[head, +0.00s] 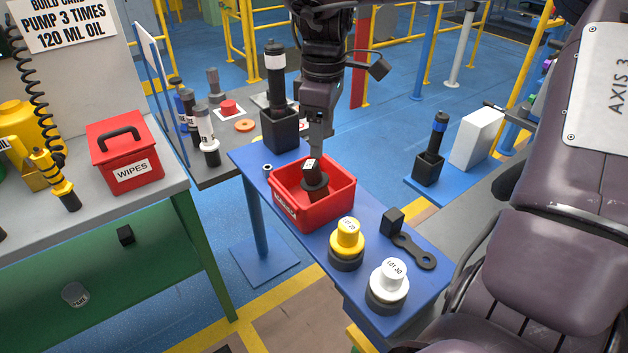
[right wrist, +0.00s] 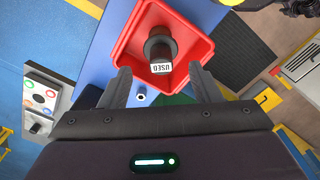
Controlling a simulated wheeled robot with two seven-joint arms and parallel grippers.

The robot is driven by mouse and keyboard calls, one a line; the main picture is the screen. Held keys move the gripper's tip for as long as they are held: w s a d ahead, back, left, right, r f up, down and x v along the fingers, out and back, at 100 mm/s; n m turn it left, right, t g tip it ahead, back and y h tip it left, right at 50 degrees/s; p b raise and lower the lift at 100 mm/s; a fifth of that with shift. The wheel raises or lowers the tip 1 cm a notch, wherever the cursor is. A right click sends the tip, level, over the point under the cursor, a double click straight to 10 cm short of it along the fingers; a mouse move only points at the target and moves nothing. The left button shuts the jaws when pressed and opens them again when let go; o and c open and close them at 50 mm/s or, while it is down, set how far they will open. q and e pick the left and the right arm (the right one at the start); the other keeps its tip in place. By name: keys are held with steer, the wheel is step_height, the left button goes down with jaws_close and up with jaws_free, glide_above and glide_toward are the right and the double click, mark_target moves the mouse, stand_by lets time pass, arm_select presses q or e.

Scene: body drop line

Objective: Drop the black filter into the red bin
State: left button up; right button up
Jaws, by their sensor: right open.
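The red bin (head: 343,197) stands on a narrow blue bench; it also shows in the right wrist view (right wrist: 199,46). The black filter (head: 315,184) is within the bin's walls, and its label reads USED in the right wrist view (right wrist: 159,50). Whether it rests on the bin floor I cannot tell. My right gripper (head: 318,145) is above the bin, close over the filter. In the right wrist view its two fingers (right wrist: 160,88) are spread apart with nothing between them. My left gripper is not in view.
A red wipes box (head: 124,155) is on the left table.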

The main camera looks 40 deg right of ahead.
step_height(320, 180, up, 8)
stand_by(0.5)
steer(key=shift+f, duration=0.1)
